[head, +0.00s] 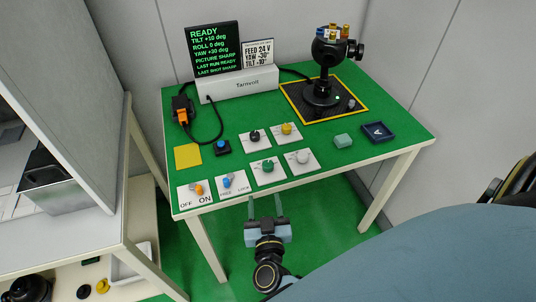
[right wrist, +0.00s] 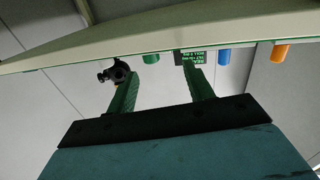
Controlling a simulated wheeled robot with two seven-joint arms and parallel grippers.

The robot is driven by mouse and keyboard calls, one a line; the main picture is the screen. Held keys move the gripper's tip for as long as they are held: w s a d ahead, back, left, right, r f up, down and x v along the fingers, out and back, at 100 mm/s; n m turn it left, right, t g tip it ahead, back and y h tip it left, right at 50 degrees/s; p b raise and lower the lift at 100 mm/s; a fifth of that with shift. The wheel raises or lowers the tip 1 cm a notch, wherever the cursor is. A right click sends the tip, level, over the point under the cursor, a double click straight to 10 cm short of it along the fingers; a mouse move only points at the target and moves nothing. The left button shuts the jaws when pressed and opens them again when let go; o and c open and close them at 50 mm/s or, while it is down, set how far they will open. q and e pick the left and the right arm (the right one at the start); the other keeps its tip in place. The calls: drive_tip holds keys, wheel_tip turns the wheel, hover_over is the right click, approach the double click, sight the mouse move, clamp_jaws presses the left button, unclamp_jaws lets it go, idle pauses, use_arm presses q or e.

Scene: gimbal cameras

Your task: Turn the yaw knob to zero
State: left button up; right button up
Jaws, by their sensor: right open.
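Four small white plates with knobs sit on the green table (head: 350,175): a black knob (head: 254,134), a yellow knob (head: 286,128), a green knob (head: 267,166) and a white knob (head: 302,156). Their labels are too small to tell which is yaw. The display (head: 214,50) reads READY, tilt +10, roll 0, yaw +30. My right gripper (head: 265,204) is open and empty, in front of the table's front edge, apart from the knobs. My left gripper is not in view.
A black gimbal camera (head: 325,75) stands on a yellow-edged black pad at the back right. An orange switch (head: 197,189) and blue switch (head: 227,181) are at the front left.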

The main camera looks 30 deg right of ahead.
sight(268, 168)
drive_tip(key=shift+m+g+h, duration=0.3)
drive_tip(key=shift+m+h, duration=0.4)
drive_tip(key=shift+h, duration=0.1)
drive_tip(key=x, duration=0.4)
drive_tip(key=r+b+x, duration=0.1)
drive_tip(key=x, duration=0.3)
drive_tip(key=r+x, duration=0.1)
drive_tip(key=x, duration=0.3)
drive_tip(key=shift+d+r+b, duration=0.1)
drive_tip(key=shift+d+b, duration=0.2)
drive_tip(key=shift+d, duration=0.25)
drive_tip(key=shift+w+d, duration=0.4)
drive_tip(key=shift+w, duration=0.2)
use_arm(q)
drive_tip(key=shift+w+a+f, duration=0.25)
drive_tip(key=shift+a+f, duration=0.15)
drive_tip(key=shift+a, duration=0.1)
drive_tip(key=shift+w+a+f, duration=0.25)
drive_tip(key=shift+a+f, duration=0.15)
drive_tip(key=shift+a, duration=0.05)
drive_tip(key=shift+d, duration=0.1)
use_arm(e)
drive_tip(key=shift+c, duration=0.2)
drive_tip(key=c, duration=0.9)
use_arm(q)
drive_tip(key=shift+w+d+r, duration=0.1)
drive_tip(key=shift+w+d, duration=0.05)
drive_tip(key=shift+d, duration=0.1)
